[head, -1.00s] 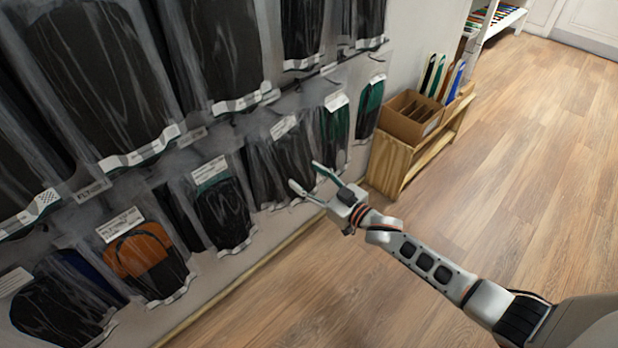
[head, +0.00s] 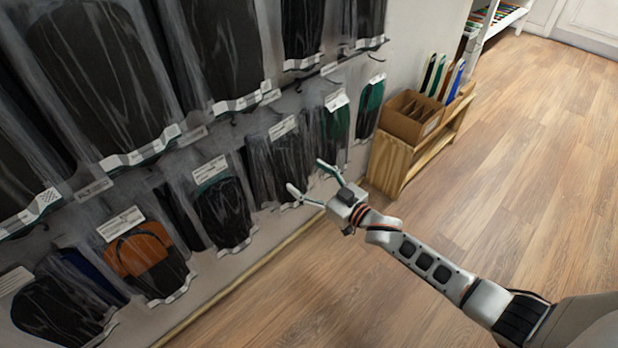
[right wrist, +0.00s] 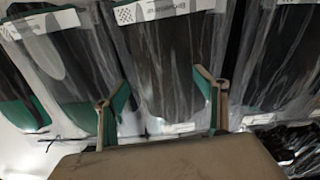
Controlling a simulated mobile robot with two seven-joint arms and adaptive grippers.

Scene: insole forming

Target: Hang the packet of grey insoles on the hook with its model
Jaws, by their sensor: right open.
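A dark grey insole packet (head: 275,168) in clear film with a white label hangs in the lower row of the wall rack. I cannot tell for sure whether it is the task's grey packet. My right gripper (head: 305,175) is open in front of the packet's lower part. In the right wrist view a dark grey packet (right wrist: 172,60) hangs behind the open fingers (right wrist: 155,95), with nothing clearly gripped. Its hook is hidden in both views. My left gripper is in neither view.
Green-edged packets (head: 336,122) hang just right of the grey one, and a black, green-topped packet (head: 222,212) hangs to its left. Large black packets (head: 100,80) fill the upper row. A wooden stand with a cardboard box (head: 408,120) is beyond the rack. The floor is clear.

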